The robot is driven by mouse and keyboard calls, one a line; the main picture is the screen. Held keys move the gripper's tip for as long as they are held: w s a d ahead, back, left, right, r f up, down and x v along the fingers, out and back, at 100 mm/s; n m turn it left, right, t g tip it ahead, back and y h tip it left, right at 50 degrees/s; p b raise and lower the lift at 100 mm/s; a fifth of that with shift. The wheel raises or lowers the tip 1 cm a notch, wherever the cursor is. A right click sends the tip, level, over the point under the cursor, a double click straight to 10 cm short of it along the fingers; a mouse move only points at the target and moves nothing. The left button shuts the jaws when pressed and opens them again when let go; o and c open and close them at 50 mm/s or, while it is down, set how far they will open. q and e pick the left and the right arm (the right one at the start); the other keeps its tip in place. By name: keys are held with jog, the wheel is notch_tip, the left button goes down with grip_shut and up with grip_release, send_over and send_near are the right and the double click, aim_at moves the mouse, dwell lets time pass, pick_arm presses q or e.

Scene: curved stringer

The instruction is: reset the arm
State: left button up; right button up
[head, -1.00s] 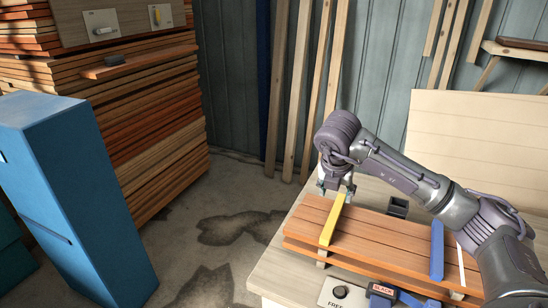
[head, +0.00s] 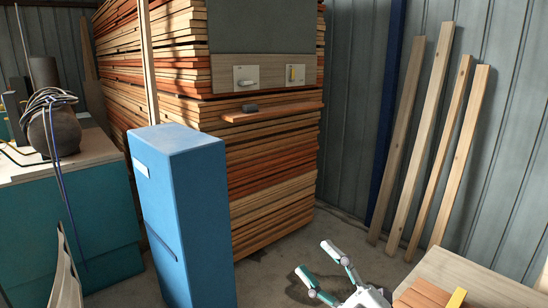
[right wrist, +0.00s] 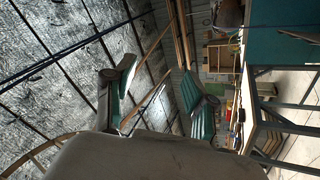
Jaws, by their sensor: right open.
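My right gripper (head: 316,260) shows low in the head view, right of centre. Its two teal-padded fingers are spread apart with nothing between them. It also shows in the right wrist view (right wrist: 160,88), where both fingers point up toward the roof and wall. It is in the air beside the workbench (head: 470,270). On the bench, part of the brown boards (head: 422,294) and a yellow bar (head: 457,298) show at the bottom edge. My left gripper is not in view.
A blue cabinet (head: 185,215) stands in front of a tall timber stack (head: 270,190). A teal bench (head: 75,240) bearing a dark vessel (head: 60,130) is at the left. Loose planks (head: 435,140) lean on the metal wall. Some floor is open between cabinet and workbench.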

jog(key=s+d+f+m+g+h, duration=0.2)
jog(key=s+d+f+m+h, duration=0.1)
jog(key=d+f+m+h, duration=1.3)
jog(key=s+a+f+m+g, duration=0.3)
jog(key=s+f+g, duration=0.8)
jog(key=s+f, duration=0.7)
jog(key=s+f+g, duration=0.1)
jog(key=s+f, duration=0.2)
jog(key=f, duration=2.1)
jog(key=s+f+g, duration=0.1)
jog(key=s+f, duration=0.7)
jog(key=f, duration=0.4)
jog(key=shift+s+d+n, duration=0.3)
jog(key=shift+d+n, duration=0.1)
jog(key=shift+d, duration=0.05)
jog(key=shift+g, duration=0.3)
jog(key=s+f, duration=0.1)
jog(key=s, duration=0.2)
jog(key=s+d+f, duration=0.1)
jog(key=s+f, duration=0.3)
jog(key=s, duration=0.1)
jog(key=shift+s+d, duration=0.35)
jog(key=shift+c, duration=0.3)
